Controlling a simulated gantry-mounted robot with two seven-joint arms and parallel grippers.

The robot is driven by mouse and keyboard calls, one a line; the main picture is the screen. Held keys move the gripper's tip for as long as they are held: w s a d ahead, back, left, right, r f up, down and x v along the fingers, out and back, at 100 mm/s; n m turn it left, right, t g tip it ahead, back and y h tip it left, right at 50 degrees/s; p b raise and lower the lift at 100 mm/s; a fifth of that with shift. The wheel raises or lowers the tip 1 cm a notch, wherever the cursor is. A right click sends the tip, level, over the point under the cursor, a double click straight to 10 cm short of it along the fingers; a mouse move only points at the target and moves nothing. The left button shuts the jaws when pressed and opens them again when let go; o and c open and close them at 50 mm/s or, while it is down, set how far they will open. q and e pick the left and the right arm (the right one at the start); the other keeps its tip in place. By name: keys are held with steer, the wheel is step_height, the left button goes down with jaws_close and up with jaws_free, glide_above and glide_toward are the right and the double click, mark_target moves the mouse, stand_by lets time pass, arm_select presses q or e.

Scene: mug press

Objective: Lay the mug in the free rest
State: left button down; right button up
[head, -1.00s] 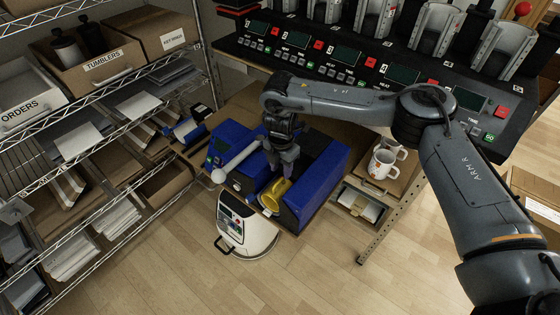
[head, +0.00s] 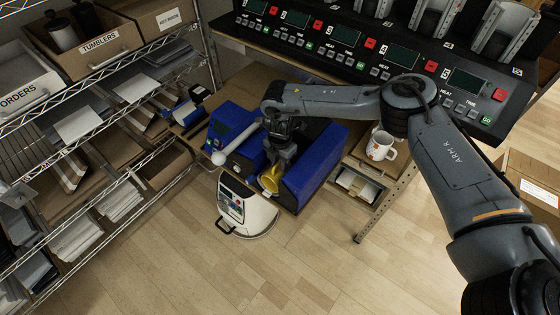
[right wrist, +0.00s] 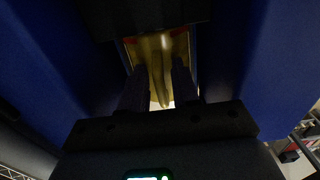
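The yellow mug (head: 271,181) sits low in the gap between two blue blocks of a machine (head: 318,165), with its open mouth facing the front. My right gripper (head: 279,165) points down into this gap, just behind the mug's rim. In the right wrist view its fingers (right wrist: 160,88) stand on either side of the mug's yellow handle (right wrist: 162,68) and look closed on it. What bears the mug from below is hidden. Upright metal holders (head: 430,17) stand behind the numbered control panel at the back; I cannot tell which is free. My left gripper is not in view.
A white mug (head: 381,146) stands on a shelf right of the blue machine. A white lever (head: 235,145) juts out on the machine's left. A white floor robot (head: 246,212) stands below. Wire shelves with boxes (head: 110,55) fill the left. The front floor is clear.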

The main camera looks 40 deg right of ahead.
mark_target(270, 177)
jaws_close()
steer(key=shift+r+p, duration=0.2)
steer(key=shift+p, duration=0.2)
steer(key=shift+a, duration=0.1)
steer(key=shift+s+a+p, duration=0.15)
steer(key=shift+a+p, duration=0.25)
steer(key=shift+a, duration=0.3)
steer(key=shift+s+a+r+p, duration=0.15)
steer(key=shift+a+p, duration=0.25)
steer(key=shift+a, duration=0.5)
steer(key=shift+s+a+f+p, duration=0.15)
steer(key=shift+a+p, duration=0.25)
steer(key=shift+a, duration=0.5)
steer(key=s+a+p, duration=0.1)
steer(key=a+p, duration=0.2)
steer(key=a, duration=0.5)
steer(key=shift+s, duration=0.3)
